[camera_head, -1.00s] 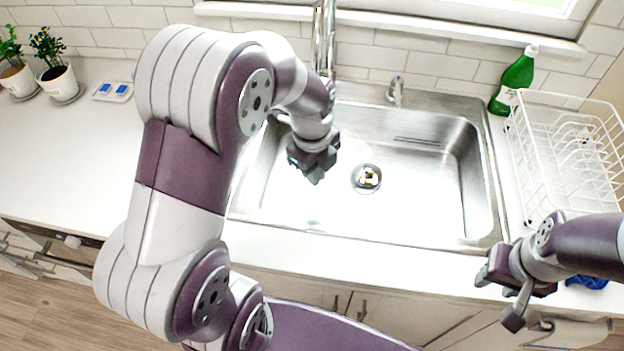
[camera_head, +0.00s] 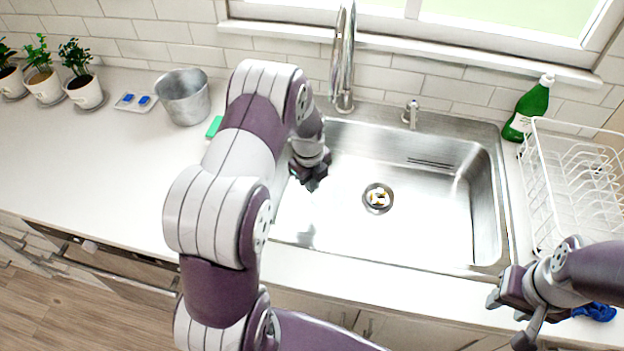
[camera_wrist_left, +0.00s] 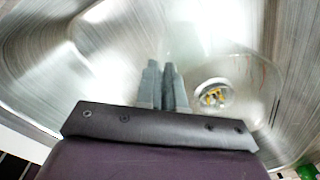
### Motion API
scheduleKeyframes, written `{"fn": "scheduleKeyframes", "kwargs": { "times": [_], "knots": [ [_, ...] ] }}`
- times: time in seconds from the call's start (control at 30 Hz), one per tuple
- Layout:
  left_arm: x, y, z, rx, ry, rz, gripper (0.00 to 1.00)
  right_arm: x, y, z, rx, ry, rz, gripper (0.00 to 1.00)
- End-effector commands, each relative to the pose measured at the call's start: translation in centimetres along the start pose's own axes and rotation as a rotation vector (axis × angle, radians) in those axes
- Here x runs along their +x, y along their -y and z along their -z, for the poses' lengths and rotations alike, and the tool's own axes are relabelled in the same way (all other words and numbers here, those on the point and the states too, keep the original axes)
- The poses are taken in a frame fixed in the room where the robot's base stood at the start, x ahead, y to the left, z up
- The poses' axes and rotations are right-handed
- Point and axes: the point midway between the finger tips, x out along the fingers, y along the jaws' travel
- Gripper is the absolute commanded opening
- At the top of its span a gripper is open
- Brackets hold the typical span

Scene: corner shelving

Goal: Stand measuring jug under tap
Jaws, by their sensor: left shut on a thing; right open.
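The chrome tap (camera_head: 345,60) rises behind the sink at its back left. My left gripper (camera_head: 312,186) is over the left part of the steel sink (camera_head: 440,215), in front of the tap. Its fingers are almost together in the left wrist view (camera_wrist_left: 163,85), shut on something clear. The measuring jug (camera_head: 322,203) seems to be this faint, see-through shape just below the fingers; its outline and base are too faint to make out. My right gripper (camera_head: 508,318) is open and empty at the counter's front right edge.
The drain (camera_head: 378,198) lies right of my left gripper. A metal bucket (camera_head: 184,98), green sponge (camera_head: 214,127) and potted plants (camera_head: 84,90) stand left. A green bottle (camera_head: 530,108) and white dish rack (camera_head: 570,180) stand right. The left counter's front is clear.

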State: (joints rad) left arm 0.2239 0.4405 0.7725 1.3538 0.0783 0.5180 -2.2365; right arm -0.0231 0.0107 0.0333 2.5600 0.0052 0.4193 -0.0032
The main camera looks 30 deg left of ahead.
Motion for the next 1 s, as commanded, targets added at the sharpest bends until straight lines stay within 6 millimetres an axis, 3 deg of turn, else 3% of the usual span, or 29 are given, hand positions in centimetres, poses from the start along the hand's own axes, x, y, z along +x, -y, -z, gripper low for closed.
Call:
{"fn": "scheduleKeyframes", "kwargs": {
  "times": [0.23,0.3,0.33,0.67,0.77,1.0],
  "knots": [
    [0.4,0.0,0.0,0.000,0.001,0.001,0.00,0.4,0.0,-0.1,0.000,0.000,0.000,0.43],
    [0.3,0.0,0.0,0.000,0.000,0.000,0.27,0.3,0.0,0.0,0.000,0.000,0.000,0.43],
    [0.3,0.0,0.0,0.000,0.000,0.000,0.33,0.3,0.0,0.0,0.000,0.000,0.000,0.43],
    [-0.4,0.1,0.0,0.000,0.001,0.001,0.33,-0.1,0.0,0.0,0.000,0.000,0.000,0.43],
    [-1.9,0.1,-0.1,0.000,0.003,0.004,0.33,0.5,0.0,-0.1,0.000,0.000,0.000,0.43],
    [-8.2,0.1,-0.1,-0.001,0.003,0.004,0.33,1.4,0.0,-0.2,0.000,0.000,0.000,0.43]
  ]
}}
